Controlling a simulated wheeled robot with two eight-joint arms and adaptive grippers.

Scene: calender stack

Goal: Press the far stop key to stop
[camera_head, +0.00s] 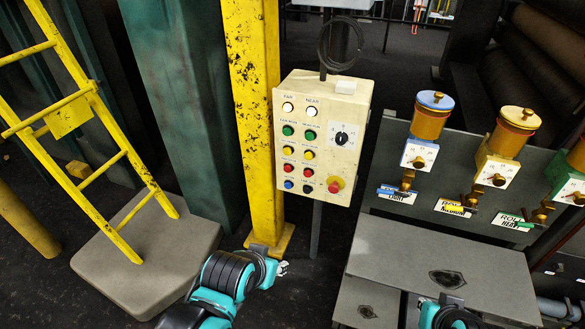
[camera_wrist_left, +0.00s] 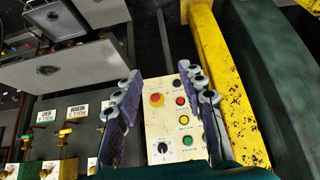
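The cream control box (camera_head: 350,100) faces me, with columns headed FAR and NEAR. In the FAR column a red key (camera_head: 288,168) sits below a yellow key and above a blue one; its small label is unreadable. A matching red key (camera_head: 307,172) stands in the NEAR column. My left gripper (camera_head: 283,268) is below the box, touching no key. The left wrist view shows the box upside down between the spread, empty fingers of this gripper (camera_wrist_left: 165,105); one finger hides much of the FAR column. My right gripper (camera_head: 450,304) is cut off at the bottom edge.
A red mushroom button on yellow (camera_head: 335,184) and a black dial (camera_head: 341,138) share the box. A yellow post (camera_head: 255,120) stands just left of it. Dispensers (camera_head: 429,120) on a grey cabinet (camera_head: 430,260) stand to the right. A yellow ladder (camera_head: 110,160) is at left.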

